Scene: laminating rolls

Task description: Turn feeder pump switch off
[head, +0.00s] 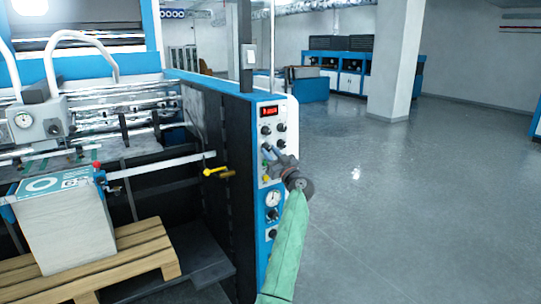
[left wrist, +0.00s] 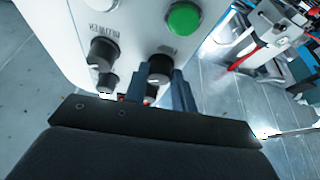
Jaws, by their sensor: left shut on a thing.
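The control panel (head: 270,185) is a blue and white face on the end of the machine, with dark knobs, a red display and gauges. My right gripper is not in view.
A green button (left wrist: 184,18) sits above the held knob, and another black knob (left wrist: 103,52) is to its left. A yellow-handled lever (head: 215,171) sticks out left of the panel. A paper stack (head: 68,235) stands on a wooden pallet (head: 150,250). The floor at right is clear.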

